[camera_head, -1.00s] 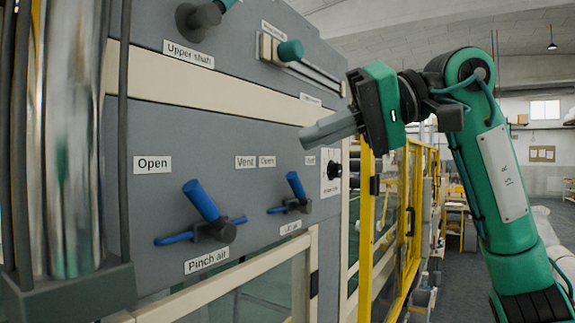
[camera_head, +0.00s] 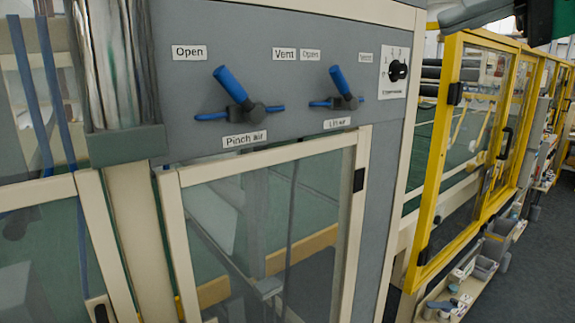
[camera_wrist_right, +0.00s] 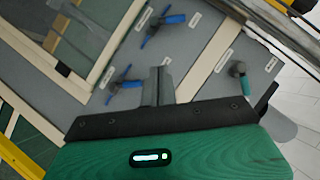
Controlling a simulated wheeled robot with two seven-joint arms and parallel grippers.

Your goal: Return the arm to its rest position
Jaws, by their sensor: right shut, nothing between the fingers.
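My right gripper (camera_head: 452,17) shows only in part at the top right edge of the head view, in front of the yellow-framed guard. Its grey fingers are together with nothing between them, pointing left. In the right wrist view the shut fingers (camera_wrist_right: 158,84) point toward the grey panel, apart from the blue handles as far as I can tell. Most of my right arm is outside the head view. My left gripper is in neither view.
The grey panel (camera_head: 185,100) carries a blue Pinch air lever (camera_head: 232,85) and a second blue lever (camera_head: 338,80). A black knob (camera_head: 398,70) sits on their right. Yellow guard doors (camera_head: 436,160) stand at right, beside open floor (camera_head: 545,250).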

